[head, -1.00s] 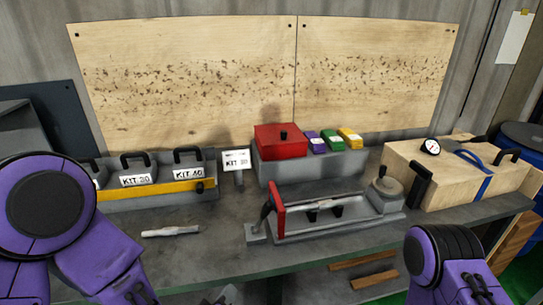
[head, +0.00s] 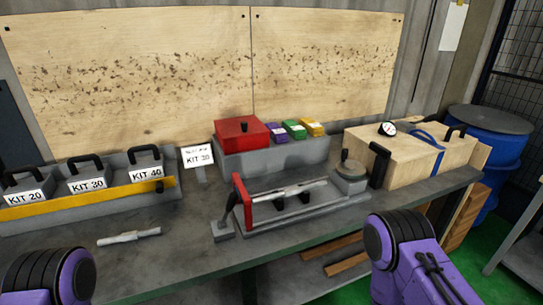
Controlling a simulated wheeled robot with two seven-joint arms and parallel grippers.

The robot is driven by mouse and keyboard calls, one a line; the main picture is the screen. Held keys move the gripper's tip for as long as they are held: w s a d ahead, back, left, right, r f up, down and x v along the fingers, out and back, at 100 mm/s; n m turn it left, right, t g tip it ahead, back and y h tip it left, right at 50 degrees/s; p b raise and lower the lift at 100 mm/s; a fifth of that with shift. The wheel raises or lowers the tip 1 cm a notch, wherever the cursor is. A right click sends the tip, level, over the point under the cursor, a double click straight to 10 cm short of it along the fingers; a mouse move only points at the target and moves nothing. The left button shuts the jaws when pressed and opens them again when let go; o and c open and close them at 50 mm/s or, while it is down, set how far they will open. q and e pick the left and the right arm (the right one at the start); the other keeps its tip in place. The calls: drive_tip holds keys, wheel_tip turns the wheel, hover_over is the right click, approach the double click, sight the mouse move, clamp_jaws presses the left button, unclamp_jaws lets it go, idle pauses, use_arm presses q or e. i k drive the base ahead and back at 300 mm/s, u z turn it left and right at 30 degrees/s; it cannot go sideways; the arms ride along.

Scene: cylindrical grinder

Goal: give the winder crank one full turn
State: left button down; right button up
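A small bench machine (head: 292,205) stands on the grey workbench. A light rod lies along the middle of the machine. Only purple and black links of my arms show, at the bottom left and bottom right. Neither gripper is in view, and both arms' visible links are apart from the machine.
A grey tray (head: 196,202) of labelled kit boxes is at left, near a loose pale rod (head: 129,237). A red box (head: 241,133) and small coloured boxes sit behind the machine. A wooden case (head: 402,170) stands close on its right.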

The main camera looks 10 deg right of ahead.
sight(347, 169)
drive_tip(key=z, duration=0.05)
drive_tip(key=k, duration=0.5)
drive_tip(key=z, duration=0.95)
drive_tip(key=i, duration=0.6)
drive_tip(key=u, duration=0.05)
